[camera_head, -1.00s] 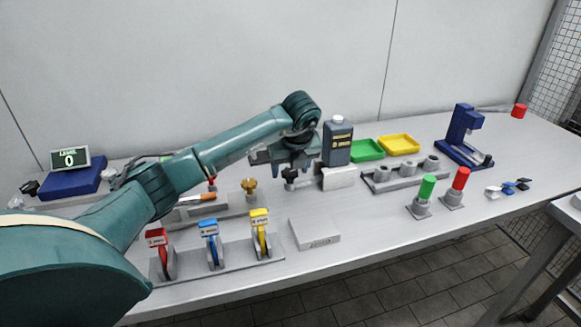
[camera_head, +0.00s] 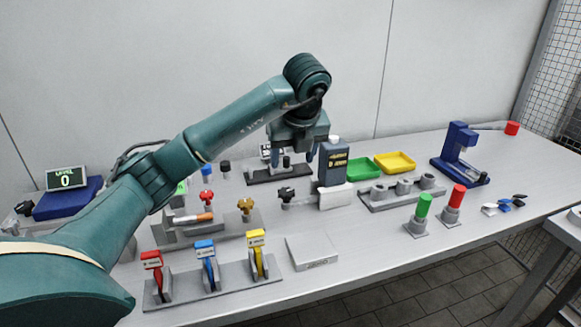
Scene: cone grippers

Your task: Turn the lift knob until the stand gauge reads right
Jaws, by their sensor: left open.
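My left gripper (camera_head: 291,158) hangs fingers down from its raised arm, open and empty, over the back middle of the table. A black star-shaped knob (camera_head: 286,195) sits below it, at the left end of a low white block (camera_head: 336,197); the gripper is clear of it. A dark bottle (camera_head: 333,165) stands upright at that block. A display (camera_head: 66,178) on a blue box (camera_head: 68,200) at the far left reads LEVEL 0. Another black knob (camera_head: 24,208) is beside that box. I cannot tell for sure which knob is the lift knob. My right gripper is not in view.
Red (camera_head: 207,198) and brass (camera_head: 245,206) knobs stand on a grey fixture left of the block. Red, blue and yellow levers are in front. Green (camera_head: 359,173) and yellow (camera_head: 394,162) trays are at right. A flat grey plate (camera_head: 312,251) lies in front.

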